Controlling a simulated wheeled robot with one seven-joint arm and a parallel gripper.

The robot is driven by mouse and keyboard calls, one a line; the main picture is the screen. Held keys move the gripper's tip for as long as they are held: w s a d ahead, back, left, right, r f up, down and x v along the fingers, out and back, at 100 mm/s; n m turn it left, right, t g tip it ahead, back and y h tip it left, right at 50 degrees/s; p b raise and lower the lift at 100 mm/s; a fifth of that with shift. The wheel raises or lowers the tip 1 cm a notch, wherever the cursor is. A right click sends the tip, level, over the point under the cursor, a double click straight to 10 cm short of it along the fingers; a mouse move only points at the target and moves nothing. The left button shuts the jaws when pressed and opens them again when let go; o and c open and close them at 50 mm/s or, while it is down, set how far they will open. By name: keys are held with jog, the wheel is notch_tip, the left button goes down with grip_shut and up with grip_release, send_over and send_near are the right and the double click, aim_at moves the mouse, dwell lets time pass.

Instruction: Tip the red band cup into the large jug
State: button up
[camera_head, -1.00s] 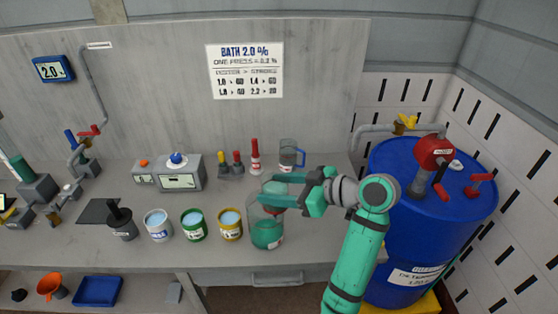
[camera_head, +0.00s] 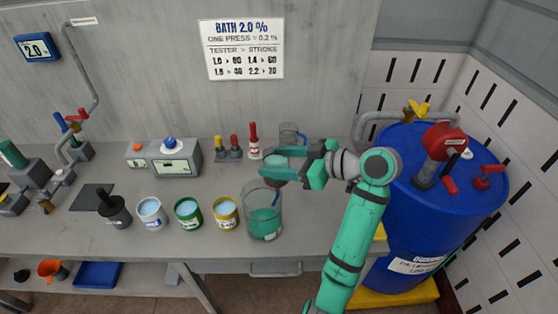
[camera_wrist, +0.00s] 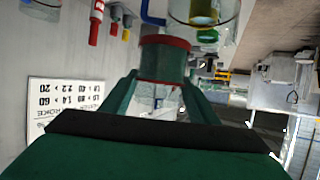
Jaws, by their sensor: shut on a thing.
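My gripper (camera_head: 284,165) is shut on the red band cup (camera_wrist: 165,60). The cup shows between the two green fingers in the wrist view, with a dark red band around its end nearest the top of the picture. In the head view the fingers partly hide the cup (camera_head: 276,184), and its contents are not clear. The large jug (camera_head: 248,214) is clear glass with teal liquid in its lower part. It stands upright near the front of the bench. The cup appears just above and behind the jug's rim, at its right side.
Yellow (camera_head: 226,218), green (camera_head: 188,218) and white (camera_head: 151,216) tins stand left of the large jug. A blue drum (camera_head: 405,225) stands at right.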

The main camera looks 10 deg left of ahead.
jog(key=shift+w+d+r+n+t+h, duration=0.1)
jog(key=shift+d+r+n+t+h, duration=0.2)
jog(key=shift+r+n+t+h, duration=0.15)
jog(key=shift+f+n+t+h, duration=0.35)
jog(key=shift+n+t, duration=0.1)
jog(key=shift+n, duration=0.2)
jog(key=shift+a+r+n+t+h, duration=0.1)
jog(key=shift+r+n+t+h, duration=0.3)
jog(key=shift+r+n, duration=0.1)
jog(key=shift+s+a+f+n+t, duration=0.1)
jog(key=shift+s+f+n+t, duration=0.1)
jog(key=shift+f+n+t, duration=0.2)
jog(key=shift+s+a+r+n+t+h, duration=0.1)
jog(key=shift+s+r+n+t+h, duration=0.05)
jog(key=shift+r+n+t+h, duration=0.35)
jog(key=shift+s+a+f+n+t+h, duration=0.15)
jog(key=shift+f+n+t+h, duration=0.15)
jog(key=shift+f+n+t, duration=0.2)
jog(key=shift+s+a+f+n+t+h, duration=0.1)
jog(key=shift+s+f+n+t+h, duration=0.1)
jog(key=shift+f+n+t+h, duration=0.25)
jog(key=shift+s+a+f+n+t+h, duration=0.15)
jog(key=shift+f+n+t, duration=0.2)
jog(key=shift+f+n, duration=0.25)
jog(key=shift+s+a+r+n+t+h, duration=0.2)
jog(key=shift+s+r+n+t, duration=0.1)
jog(key=shift+n+t, duration=0.25)
jog(key=shift+s+a+r+n+t+h, duration=0.1)
jog(key=shift+s+a+r+n+t, duration=0.15)
jog(key=shift+n+t, duration=0.3)
